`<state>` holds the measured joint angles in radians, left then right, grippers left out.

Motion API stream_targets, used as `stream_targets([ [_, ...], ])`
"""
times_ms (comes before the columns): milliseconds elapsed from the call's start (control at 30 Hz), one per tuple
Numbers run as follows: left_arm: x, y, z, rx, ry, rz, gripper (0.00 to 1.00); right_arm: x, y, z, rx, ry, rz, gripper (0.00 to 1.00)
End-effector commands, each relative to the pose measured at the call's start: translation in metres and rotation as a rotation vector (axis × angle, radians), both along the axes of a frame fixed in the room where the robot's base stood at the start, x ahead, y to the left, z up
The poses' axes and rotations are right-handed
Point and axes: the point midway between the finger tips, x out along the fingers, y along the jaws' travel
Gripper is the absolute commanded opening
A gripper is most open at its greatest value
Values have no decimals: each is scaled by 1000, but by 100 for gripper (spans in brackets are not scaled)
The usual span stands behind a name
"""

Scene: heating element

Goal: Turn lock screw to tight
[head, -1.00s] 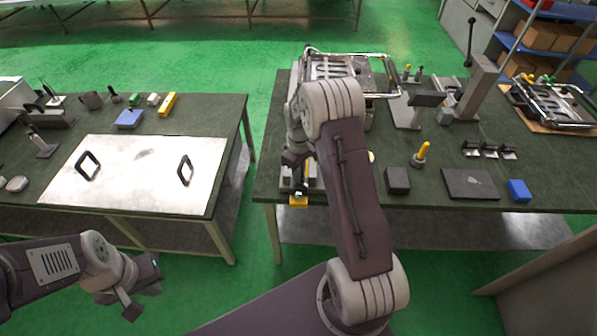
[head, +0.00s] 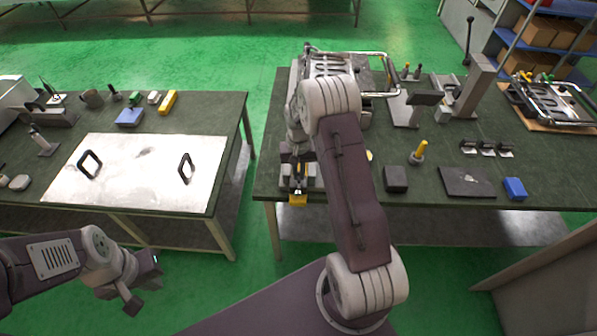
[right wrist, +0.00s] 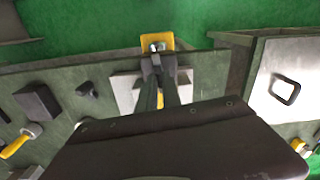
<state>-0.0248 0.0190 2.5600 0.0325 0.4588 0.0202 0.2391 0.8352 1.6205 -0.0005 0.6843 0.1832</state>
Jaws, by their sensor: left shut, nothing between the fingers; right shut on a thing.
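A light grey fixture (right wrist: 125,92) stands at the front edge of the right-hand table, with a yellow plate (right wrist: 165,38) jutting past the edge. The plate also shows in the head view (head: 298,200). A small silver lock screw (right wrist: 154,46) shows against the plate. My right gripper (right wrist: 155,62) points at it, fingers shut on the lock screw; the fingers hide most of it. The right gripper also shows in the head view (head: 298,182), below my forearm. My left gripper (head: 143,290) is shut and empty, in front of the left-hand table.
A dark block (head: 396,179), a yellow-handled tool (head: 419,152), a dark plate (head: 466,182) and a blue block (head: 514,188) lie to the right on the same table. A metal frame (head: 385,92) stands behind my arm. A gap separates this table from the left-hand one (head: 225,190).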

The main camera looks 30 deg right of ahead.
Motion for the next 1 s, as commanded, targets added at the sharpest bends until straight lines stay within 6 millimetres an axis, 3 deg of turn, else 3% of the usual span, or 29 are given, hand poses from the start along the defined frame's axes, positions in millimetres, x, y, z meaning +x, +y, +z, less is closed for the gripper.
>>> stream_targets([
  [300,0,0,2,0,0,0,0,-2,1,-2,2,8,-118,0],
  [867,0,0,2,0,0,0,0,-3,1,-2,2,10,-145,0],
  [900,0,0,2,0,0,0,0,-3,1,-2,2,10,-145,14],
  [967,0,0,2,0,0,0,0,-3,1,-2,3,9,-145,31],
  [1000,0,0,2,0,0,0,0,-2,1,-2,3,8,-145,31],
])
